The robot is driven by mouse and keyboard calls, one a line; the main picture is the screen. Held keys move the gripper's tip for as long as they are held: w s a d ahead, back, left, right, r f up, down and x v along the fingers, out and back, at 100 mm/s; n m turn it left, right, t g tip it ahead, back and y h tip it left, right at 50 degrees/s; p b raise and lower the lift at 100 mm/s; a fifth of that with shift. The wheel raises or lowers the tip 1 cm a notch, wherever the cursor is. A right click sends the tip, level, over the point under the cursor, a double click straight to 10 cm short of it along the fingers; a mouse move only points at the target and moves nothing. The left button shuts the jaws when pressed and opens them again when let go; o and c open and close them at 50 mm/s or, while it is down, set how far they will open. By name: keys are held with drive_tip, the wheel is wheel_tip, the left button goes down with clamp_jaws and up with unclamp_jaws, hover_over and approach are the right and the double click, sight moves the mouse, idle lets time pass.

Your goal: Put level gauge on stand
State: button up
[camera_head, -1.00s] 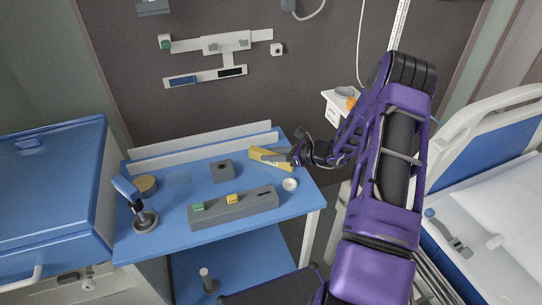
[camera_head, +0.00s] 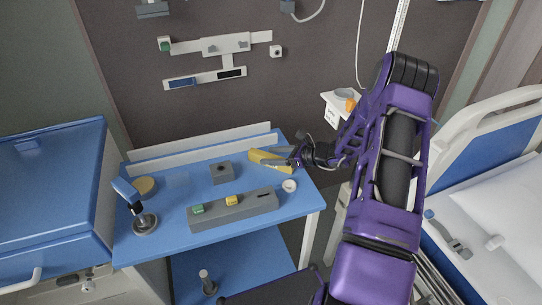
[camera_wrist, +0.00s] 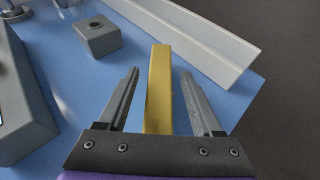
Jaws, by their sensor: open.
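The level gauge, a long yellow bar (camera_head: 266,159), lies on the blue table top near its back right. In the wrist view the yellow bar (camera_wrist: 159,60) runs between the two fingers of my gripper (camera_wrist: 160,80). The fingers are open, one on each side, with gaps to the bar. In the head view my gripper (camera_head: 292,161) is at the bar's right end, partly hiding it. I cannot tell for sure which thing is the stand; a small grey block with a dark hole (camera_head: 221,173) stands left of the bar and also shows in the wrist view (camera_wrist: 98,38).
A long grey block (camera_head: 240,211) with green and yellow pieces lies along the table front. A small white round cup (camera_head: 289,186) is near my gripper. A blue-headed device on a round base (camera_head: 145,222) stands at left. A white ledge (camera_head: 200,149) borders the back.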

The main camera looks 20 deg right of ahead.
drive_tip(key=v, duration=1.1)
drive_tip(key=shift+s+d+r+p, duration=0.1)
drive_tip(key=shift+s+r+p, duration=0.05)
drive_tip(key=shift+p, duration=0.25)
